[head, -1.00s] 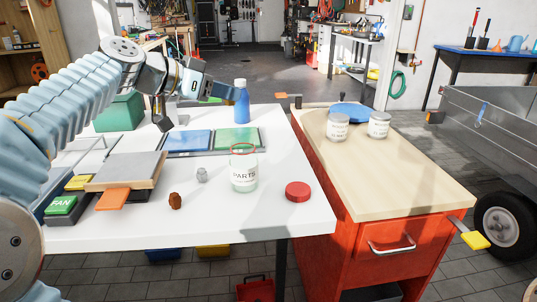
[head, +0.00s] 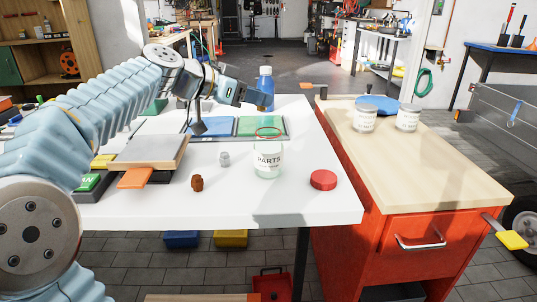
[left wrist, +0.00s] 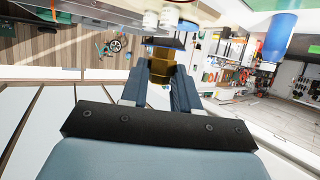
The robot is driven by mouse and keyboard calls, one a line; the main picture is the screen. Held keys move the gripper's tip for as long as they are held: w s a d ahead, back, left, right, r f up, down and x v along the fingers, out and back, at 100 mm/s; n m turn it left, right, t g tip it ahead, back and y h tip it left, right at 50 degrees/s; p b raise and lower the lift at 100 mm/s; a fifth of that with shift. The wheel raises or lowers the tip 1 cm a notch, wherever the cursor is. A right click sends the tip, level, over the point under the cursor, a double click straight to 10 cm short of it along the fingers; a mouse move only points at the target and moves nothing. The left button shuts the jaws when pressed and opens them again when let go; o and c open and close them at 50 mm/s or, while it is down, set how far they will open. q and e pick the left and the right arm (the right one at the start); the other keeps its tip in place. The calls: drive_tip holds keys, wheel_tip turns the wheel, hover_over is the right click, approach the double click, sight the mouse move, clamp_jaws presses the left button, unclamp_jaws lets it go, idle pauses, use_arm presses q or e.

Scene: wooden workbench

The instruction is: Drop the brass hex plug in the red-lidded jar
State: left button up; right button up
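My left gripper (head: 260,99) is above the far part of the white bench, beside the blue bottle in the head view. In the left wrist view the fingers of this gripper (left wrist: 160,84) are closed on a brass-coloured piece (left wrist: 160,70), which looks like the brass hex plug. In the head view I cannot make the plug out. The clear jar (head: 268,159) marked PARTS stands upright with a red ring at its open mouth. Its red lid (head: 323,180) lies flat on the bench to its right. My right gripper is in neither view.
A brown lump (head: 197,183) and a grey nut-like piece (head: 224,159) lie left of the jar. Blue and green trays (head: 261,127) lie behind it, with the blue bottle (head: 265,80) beyond. Two pale jars (head: 365,118) stand on the red cart (head: 440,170) to the right.

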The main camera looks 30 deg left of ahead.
use_arm(q)
drive_tip(key=o, duration=0.5)
drive_tip(key=shift+s, duration=0.1)
drive_tip(key=b+v, duration=0.1)
drive_tip(key=v, duration=1.2)
drive_tip(key=shift+s+r, duration=0.15)
drive_tip(key=shift+s, duration=0.1)
drive_tip(key=shift+a, duration=0.1)
